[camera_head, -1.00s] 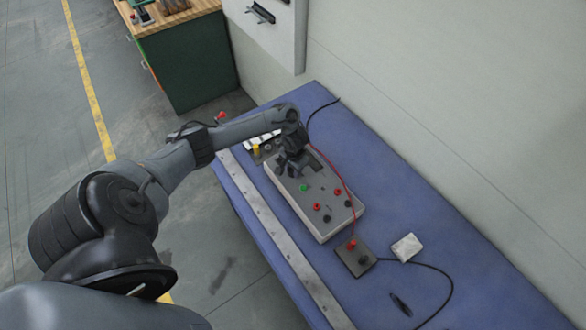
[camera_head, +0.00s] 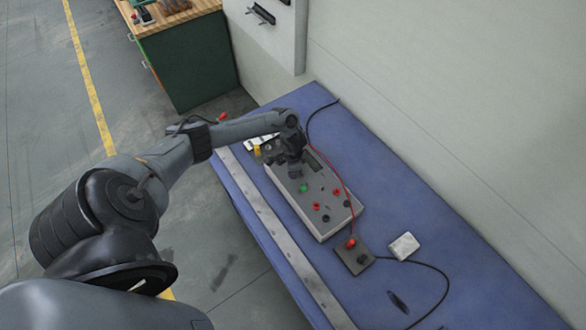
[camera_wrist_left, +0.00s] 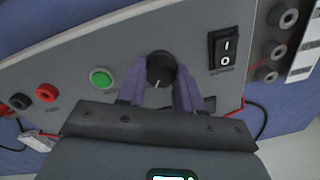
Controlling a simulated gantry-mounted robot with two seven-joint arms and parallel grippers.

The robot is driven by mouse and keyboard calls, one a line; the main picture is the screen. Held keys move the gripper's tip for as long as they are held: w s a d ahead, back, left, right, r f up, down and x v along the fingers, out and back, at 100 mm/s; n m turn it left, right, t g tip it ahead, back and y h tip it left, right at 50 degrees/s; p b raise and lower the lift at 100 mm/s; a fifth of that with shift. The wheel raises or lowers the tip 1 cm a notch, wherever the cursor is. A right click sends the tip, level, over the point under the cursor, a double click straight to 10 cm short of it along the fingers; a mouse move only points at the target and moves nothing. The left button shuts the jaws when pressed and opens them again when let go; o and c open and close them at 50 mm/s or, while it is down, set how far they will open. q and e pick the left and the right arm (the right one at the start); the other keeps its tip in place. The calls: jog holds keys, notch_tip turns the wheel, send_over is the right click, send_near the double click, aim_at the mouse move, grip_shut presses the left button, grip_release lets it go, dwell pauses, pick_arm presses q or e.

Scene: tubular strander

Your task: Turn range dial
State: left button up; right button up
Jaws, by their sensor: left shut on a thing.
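The grey instrument box (camera_head: 325,205) lies on the blue bench with its panel facing up. Its black range dial (camera_wrist_left: 160,67) shows in the left wrist view, between the green button and the rocker switch. My left gripper (camera_wrist_left: 160,88) has its two fingers on either side of the dial and is shut on it. In the head view my left gripper (camera_head: 294,170) is over the far half of the panel and hides the dial. My right gripper is in neither view.
On the panel are a green button (camera_wrist_left: 101,78), a black rocker switch (camera_wrist_left: 224,50) and red and black sockets (camera_wrist_left: 46,93). A red lead (camera_head: 336,172) runs beside the box to a small dark block (camera_head: 355,256). A white block (camera_head: 404,246) lies nearby.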

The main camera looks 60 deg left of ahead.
pick_arm(q)
jog(key=shift+m, duration=0.7)
jog(key=o, duration=1)
jog(key=shift+r, duration=0.1)
jog(key=r, duration=1)
jog(key=shift+s+d+r+p, duration=0.1)
jog(key=shift+d+r+p, duration=0.1)
jog(key=shift+r+p, duration=0.15)
